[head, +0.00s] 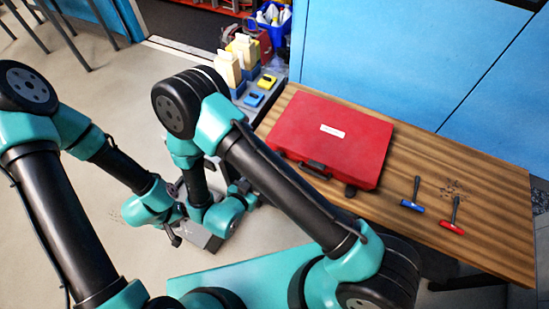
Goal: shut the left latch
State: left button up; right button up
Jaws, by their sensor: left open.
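The red case (332,138) lies flat on the wooden table with its lid down and a white label on top. Its dark handle (315,170) is on the near side. A dark latch (350,190) shows near the right end of that side. The left latch is not clear; my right arm passes in front of the case's near-left part. My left gripper (174,238) is open, small in view, left of the table and well apart from the case. My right gripper (240,187) is near the table's left end, partly hidden by my arm; its jaws are unclear.
A blue-headed brush (413,196) and a red-headed brush (453,217) lie right of the case on the table (500,235). Blue panels (400,50) stand behind.

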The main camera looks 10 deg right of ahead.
jog(key=shift+w+d, duration=0.1)
jog(key=x, duration=1.7)
jog(key=shift+f, duration=0.15)
jog(key=shift+d, duration=0.1)
jog(key=c, duration=0.9)
